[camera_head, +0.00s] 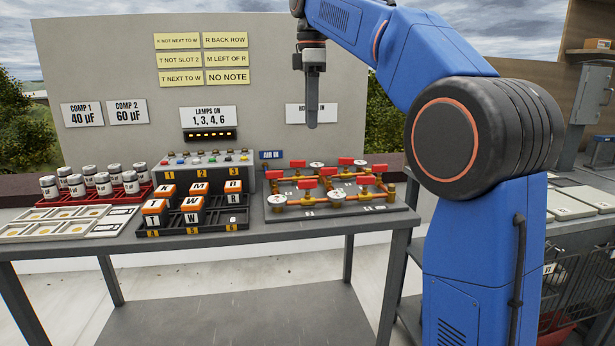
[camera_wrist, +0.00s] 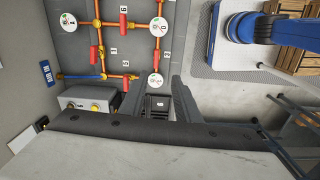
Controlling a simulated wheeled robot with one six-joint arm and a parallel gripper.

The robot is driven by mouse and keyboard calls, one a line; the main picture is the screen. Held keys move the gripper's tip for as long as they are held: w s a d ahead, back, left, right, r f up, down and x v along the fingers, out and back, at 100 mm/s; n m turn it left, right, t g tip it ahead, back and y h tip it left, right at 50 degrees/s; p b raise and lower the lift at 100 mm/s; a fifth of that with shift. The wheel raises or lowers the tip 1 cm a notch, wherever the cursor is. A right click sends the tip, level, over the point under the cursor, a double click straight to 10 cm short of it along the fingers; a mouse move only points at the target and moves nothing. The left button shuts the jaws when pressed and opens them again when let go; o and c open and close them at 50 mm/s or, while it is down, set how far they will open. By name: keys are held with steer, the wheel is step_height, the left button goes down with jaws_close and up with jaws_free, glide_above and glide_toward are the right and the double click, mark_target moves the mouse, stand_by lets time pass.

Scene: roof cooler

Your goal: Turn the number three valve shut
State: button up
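The valve board (camera_head: 405,215) lies on the table with brass pipes, white gauges and several red valve handles. In the wrist view, a red handle (camera_wrist: 97,54) is beside a small plate (camera_wrist: 113,50) that may read 3, but the numbers are too small to be sure. That handle appears lined up with its pipe. My gripper (camera_head: 312,122) hangs fingers down, well above the board. In the wrist view my gripper (camera_wrist: 156,77) has its two fingers apart with nothing held; a gauge shows beyond them.
Left of the board stand a grey lamp box (camera_head: 215,178), a black rack (camera_head: 195,228) of lettered blocks and a red tray (camera_head: 95,197) of jars. A panel (camera_head: 100,60) with notes rises behind. Air above the board is clear apart from my arm.

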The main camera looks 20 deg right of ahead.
mark_target(307, 185)
steer(key=shift+n, duration=0.4)
steer(key=f, duration=0.5)
steer(key=w+f, duration=0.1)
steer(key=f, duration=1)
steer(key=shift+w+a+f, duration=0.25)
steer(key=shift+a+f, duration=0.05)
steer(key=shift+f, duration=0.05)
steer(key=shift+c, duration=0.3)
jaws_close()
